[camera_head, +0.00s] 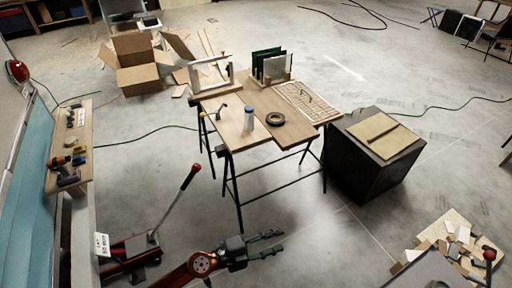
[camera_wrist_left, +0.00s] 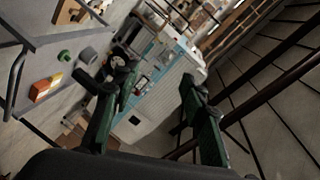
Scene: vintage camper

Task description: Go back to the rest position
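My left gripper (camera_head: 277,243) is low in the head view, in front of the folding worktable, with its dark green fingers apart and nothing between them. Its two fingers (camera_wrist_left: 155,105) also show in the left wrist view, wide apart and empty. The red-orange arm link behind it is mine. My right gripper does not show in either view.
A folding worktable (camera_head: 237,128) carries a tape ring (camera_head: 275,118) and a file rack (camera_head: 271,68). A black cabinet (camera_head: 350,165) stands right of it. A red jack (camera_head: 140,245) is left of my gripper; a wood scrap pile (camera_head: 455,240) lies right. Floor between is clear.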

